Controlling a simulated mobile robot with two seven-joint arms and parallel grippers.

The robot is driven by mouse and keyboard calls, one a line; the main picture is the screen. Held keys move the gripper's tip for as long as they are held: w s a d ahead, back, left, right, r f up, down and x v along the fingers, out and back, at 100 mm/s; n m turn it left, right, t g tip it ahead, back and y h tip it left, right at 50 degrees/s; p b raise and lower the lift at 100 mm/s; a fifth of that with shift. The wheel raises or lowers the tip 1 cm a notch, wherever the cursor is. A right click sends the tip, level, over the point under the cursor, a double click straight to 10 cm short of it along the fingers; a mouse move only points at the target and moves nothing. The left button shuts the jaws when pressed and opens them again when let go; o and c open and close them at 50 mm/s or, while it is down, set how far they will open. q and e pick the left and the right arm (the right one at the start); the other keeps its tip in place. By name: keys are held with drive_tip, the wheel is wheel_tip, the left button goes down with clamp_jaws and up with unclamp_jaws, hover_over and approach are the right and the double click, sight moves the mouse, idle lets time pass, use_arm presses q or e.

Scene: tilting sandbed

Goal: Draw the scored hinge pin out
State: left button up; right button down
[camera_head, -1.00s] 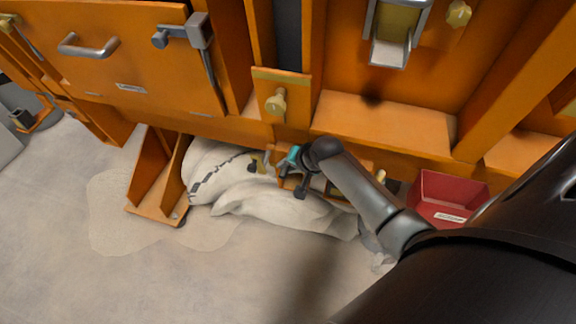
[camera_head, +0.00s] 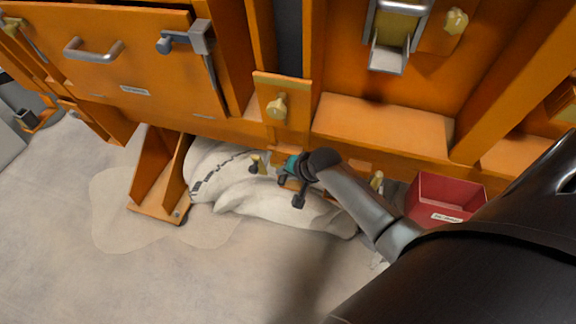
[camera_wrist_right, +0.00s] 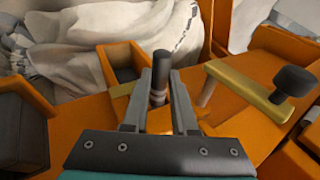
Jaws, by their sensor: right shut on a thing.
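The hinge pin (camera_wrist_right: 159,70) is a dark upright cylinder with coppery scored rings low on its shaft, seen in the right wrist view. My right gripper (camera_wrist_right: 160,88) is shut on it, one grey finger on each side. The pin's top stands above the fingertips; its lower end is hidden by the gripper and the orange frame. In the head view my right gripper (camera_head: 284,175) is low under the orange structure, in front of the pale sacks, and the pin cannot be made out there. My left gripper is not in view.
A brass bar (camera_wrist_right: 245,86) with a black knob lies beside the gripper. Orange frame walls and an open slot (camera_wrist_right: 122,66) are close around it. Pale sacks (camera_head: 285,207) lie on the floor. A red bin (camera_head: 447,198) stands to the right. The floor at front left is clear.

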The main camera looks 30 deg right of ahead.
drive_tip(key=shift+s+a+p, duration=0.35)
drive_tip(key=shift+a, duration=0.05)
drive_tip(key=shift+s+a+f+p, duration=0.1)
drive_tip(key=shift+s+a+p, duration=0.4)
drive_tip(key=shift+a+p, duration=0.15)
drive_tip(key=shift+s+a+f+p, duration=0.2)
drive_tip(key=shift+s+a+p, duration=0.25)
drive_tip(key=shift+p, duration=0.1)
drive_tip(key=shift+a, duration=0.1)
drive_tip(key=shift+s+a+f+p, duration=0.15)
drive_tip(key=shift+s+a+p, duration=0.35)
drive_tip(key=shift+s+a+f+p, duration=0.15)
drive_tip(key=shift+s+a+p, duration=0.3)
drive_tip(key=shift+a, duration=0.05)
